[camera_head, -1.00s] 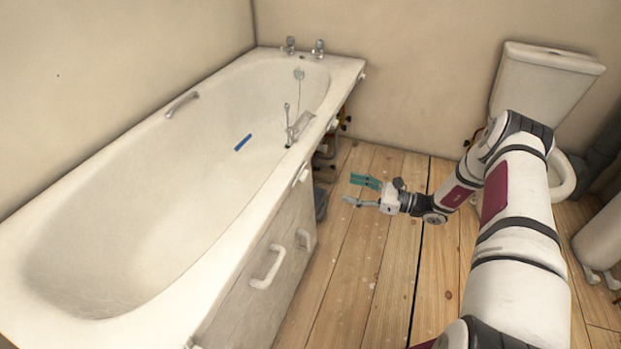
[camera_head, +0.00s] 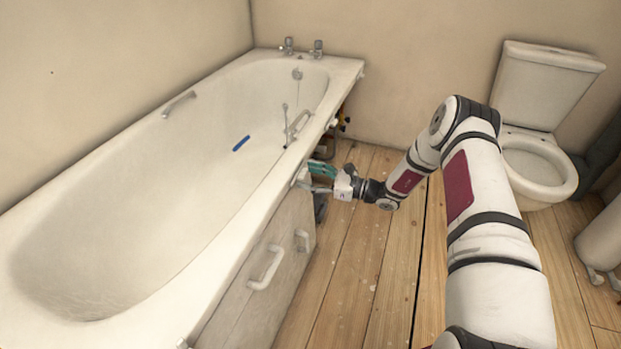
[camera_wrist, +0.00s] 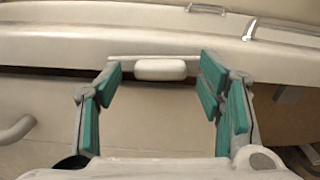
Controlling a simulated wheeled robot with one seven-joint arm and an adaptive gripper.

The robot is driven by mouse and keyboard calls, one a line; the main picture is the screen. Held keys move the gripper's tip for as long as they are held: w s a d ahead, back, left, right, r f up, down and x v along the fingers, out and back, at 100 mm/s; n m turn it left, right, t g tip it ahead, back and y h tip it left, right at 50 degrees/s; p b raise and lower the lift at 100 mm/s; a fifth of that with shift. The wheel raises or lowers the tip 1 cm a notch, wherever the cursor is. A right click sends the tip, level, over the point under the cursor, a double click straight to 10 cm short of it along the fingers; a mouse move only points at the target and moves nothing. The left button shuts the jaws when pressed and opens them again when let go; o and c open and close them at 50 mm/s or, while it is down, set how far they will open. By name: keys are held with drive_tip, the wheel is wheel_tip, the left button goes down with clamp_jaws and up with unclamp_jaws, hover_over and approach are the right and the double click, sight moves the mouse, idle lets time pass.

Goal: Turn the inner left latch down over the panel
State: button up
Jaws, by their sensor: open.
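A small white latch (camera_wrist: 160,69) sits just under the bath rim in the wrist view, lying lengthwise along the rim above the pale panel (camera_wrist: 150,115). In the head view the same latch (camera_head: 302,176) is at the panel's far upper corner, partly hidden by my fingers. The panel (camera_head: 245,300) stands upright against the bath side. My gripper (camera_head: 312,178) is open, with teal-padded fingers at the latch. In the wrist view my gripper (camera_wrist: 160,80) has one finger on each side of the latch, with gaps between; contact is not visible.
The bathtub rim (camera_head: 235,205) runs above the panel. A white handle (camera_head: 267,268) sticks out from the panel. A toilet (camera_head: 540,160) stands at the right. The wooden floor (camera_head: 365,270) is clear.

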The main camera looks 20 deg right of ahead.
drive_tip(key=c, duration=1.1)
drive_tip(key=shift+c, duration=0.2)
drive_tip(key=shift+n, duration=0.4)
drive_tip(key=shift+n+b, duration=1)
drive_tip(key=shift+n, duration=6.4)
